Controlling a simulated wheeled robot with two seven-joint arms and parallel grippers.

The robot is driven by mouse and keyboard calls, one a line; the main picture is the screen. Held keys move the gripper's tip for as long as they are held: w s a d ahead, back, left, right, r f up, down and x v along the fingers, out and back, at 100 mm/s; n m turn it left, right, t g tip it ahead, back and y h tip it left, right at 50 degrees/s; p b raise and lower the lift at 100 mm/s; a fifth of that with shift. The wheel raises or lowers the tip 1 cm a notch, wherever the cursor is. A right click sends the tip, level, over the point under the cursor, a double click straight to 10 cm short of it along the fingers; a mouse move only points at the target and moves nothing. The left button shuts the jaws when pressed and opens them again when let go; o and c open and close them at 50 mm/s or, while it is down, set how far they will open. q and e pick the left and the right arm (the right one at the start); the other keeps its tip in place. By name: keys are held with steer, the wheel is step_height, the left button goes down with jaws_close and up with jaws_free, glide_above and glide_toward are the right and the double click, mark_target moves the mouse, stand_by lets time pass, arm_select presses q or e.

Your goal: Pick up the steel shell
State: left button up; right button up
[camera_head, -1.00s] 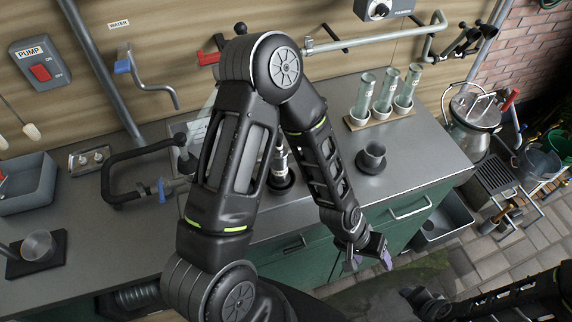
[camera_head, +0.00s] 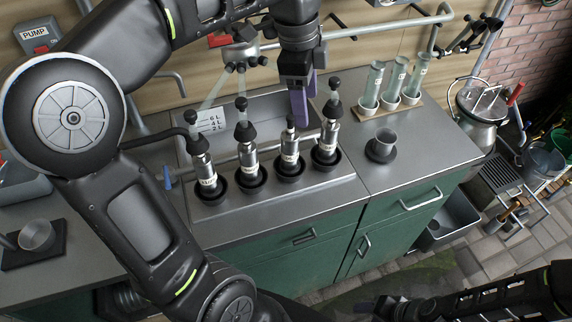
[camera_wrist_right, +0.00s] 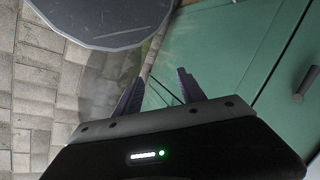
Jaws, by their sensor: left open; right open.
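Several steel shells stand upright in a row in dark cups on the counter in the head view: one at the left (camera_head: 207,178), one beside it (camera_head: 248,160), a third (camera_head: 289,155) and one at the right (camera_head: 326,145). The third has a small dark top; the others have larger black tops. My left gripper (camera_head: 306,108) points down with open purple fingers, in line with the gap above the third and right shells, holding nothing. My right gripper is low at the front right of the head view; its open, empty fingers show in the right wrist view (camera_wrist_right: 157,100).
Three glass tubes (camera_head: 393,82) in white cups stand at the back right. A dark grey cup (camera_head: 381,146) sits on the counter (camera_head: 410,160). A metal can (camera_head: 478,110) is beyond the counter's right end. Pipes and valves line the wall. Green cabinet doors (camera_head: 300,255) are below.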

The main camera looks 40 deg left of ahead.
mark_target(291, 116)
arm_select(q)
steer(key=a+f, duration=0.1)
steer(key=a+f+n, duration=0.1)
steer(key=f, duration=0.1)
steer(key=a+f+n+y, duration=0.1)
steer(key=shift+w+f+g, duration=0.2)
steer(key=shift+w+g, duration=0.2)
steer(key=shift+a+f, duration=0.15)
steer(key=shift+a, duration=0.2)
steer(key=shift+s+a, duration=0.1)
steer(key=shift+s, duration=0.15)
steer(key=shift+f, duration=1.1)
arm_select(e)
steer(key=shift+s+d+f+m+t+h, duration=0.1)
steer(key=shift+s+d+f+m, duration=0.1)
steer(key=shift+d+f+m, duration=0.4)
steer(key=shift+s+d+f+m+t+h, duration=0.15)
steer(key=shift+d+f+m, duration=0.15)
steer(key=shift+d, duration=0.65)
steer(key=shift+s+d+f+m+t+h, duration=0.1)
steer(key=shift+s+d+f+m, duration=0.1)
steer(key=shift+d+f+m, duration=0.4)
steer(key=shift+d+r, duration=0.1)
steer(key=shift+d, duration=0.05)
arm_select(q)
steer(key=shift+f+p, duration=0.4)
steer(key=shift+f, duration=2.25)
arm_select(e)
steer(key=shift+s+r, duration=0.1)
steer(key=shift+r, duration=0.4)
